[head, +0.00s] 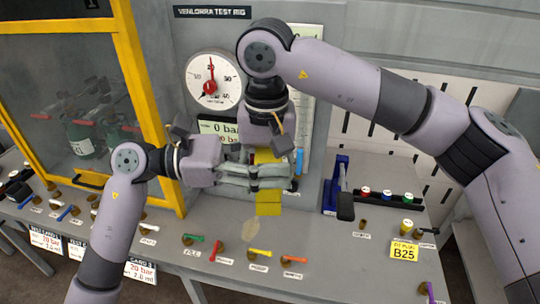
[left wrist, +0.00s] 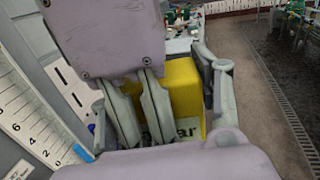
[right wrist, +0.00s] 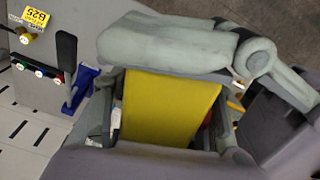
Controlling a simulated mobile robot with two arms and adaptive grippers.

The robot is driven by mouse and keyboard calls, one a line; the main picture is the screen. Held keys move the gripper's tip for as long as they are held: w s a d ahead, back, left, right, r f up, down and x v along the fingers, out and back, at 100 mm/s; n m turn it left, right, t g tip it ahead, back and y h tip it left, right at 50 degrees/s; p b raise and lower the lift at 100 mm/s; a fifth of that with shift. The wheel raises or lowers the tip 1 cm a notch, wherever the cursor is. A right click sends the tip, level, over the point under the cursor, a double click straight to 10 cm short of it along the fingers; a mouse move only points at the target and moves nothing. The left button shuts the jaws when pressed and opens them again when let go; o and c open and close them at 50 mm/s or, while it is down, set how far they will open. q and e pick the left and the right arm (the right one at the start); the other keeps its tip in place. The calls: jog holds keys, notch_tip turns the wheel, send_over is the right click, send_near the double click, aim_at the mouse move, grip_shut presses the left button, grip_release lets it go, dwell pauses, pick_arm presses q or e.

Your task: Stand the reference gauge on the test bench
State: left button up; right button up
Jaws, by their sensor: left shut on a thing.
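The reference gauge appears to be the yellow block (head: 268,156) between my two grippers. It shows a white label ending in "ar" in the left wrist view (left wrist: 185,85). My left gripper (head: 255,176) comes in from the left and is shut on it, above the test bench (head: 330,270). My right gripper (head: 268,150) reaches down from above to the same block. In the right wrist view the block (right wrist: 170,108) lies between its fingers, but I cannot tell whether they grip. A yellow patch (head: 268,204) shows below the fingers; I cannot tell whether it is the block's lower part.
A dial gauge (head: 212,80) is on the rig panel behind. A yellow-framed cabinet (head: 135,80) stands left. Colored pegs such as the green one (head: 193,238) line the front edge. A blue stand (head: 335,185) and a black rack (head: 385,197) sit right. Some bench surface between is clear.

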pick_arm(q)
jog(key=shift+w, duration=0.1)
pick_arm(e)
jog(key=shift+o, duration=0.7)
pick_arm(q)
jog(key=shift+a, duration=0.1)
